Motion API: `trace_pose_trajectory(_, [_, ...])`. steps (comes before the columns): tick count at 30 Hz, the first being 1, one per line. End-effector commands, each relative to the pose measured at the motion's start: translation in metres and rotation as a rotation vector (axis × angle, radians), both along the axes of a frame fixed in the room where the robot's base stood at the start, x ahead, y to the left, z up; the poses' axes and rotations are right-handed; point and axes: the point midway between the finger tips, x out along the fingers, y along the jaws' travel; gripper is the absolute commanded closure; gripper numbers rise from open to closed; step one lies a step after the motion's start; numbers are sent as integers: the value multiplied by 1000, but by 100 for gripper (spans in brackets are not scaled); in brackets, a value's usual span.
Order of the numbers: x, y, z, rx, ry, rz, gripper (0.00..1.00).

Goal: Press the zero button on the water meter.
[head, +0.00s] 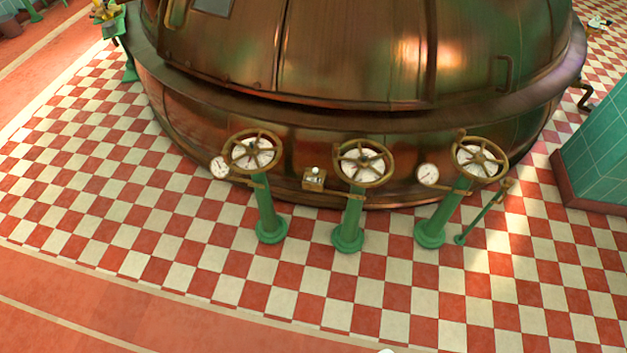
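I cannot make out a water meter or a zero button for certain. A small brass box (314,180) with a pale top sits low at the kettle's front, between the left and middle handwheels. A yellow brass device (105,11) on a green stand is at the top left, partly cut off and too small to read. Two round white dials, a left one (220,167) and a right one (428,174), sit beside handwheels. My gripper is not in view.
A big copper kettle (350,50) fills the top middle. Three brass handwheels, left (254,135), middle (364,149) and right (480,143), stand on green pedestals before it. A green tiled block (595,150) is at right. The checkered floor in front is clear.

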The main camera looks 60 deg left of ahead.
Motion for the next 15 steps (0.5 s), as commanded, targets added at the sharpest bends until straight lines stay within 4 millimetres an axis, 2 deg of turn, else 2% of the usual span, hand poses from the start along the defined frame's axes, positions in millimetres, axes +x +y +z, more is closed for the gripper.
trace_pose_trajectory(2, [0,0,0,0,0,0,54])
trace_pose_trajectory(15, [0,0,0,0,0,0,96])
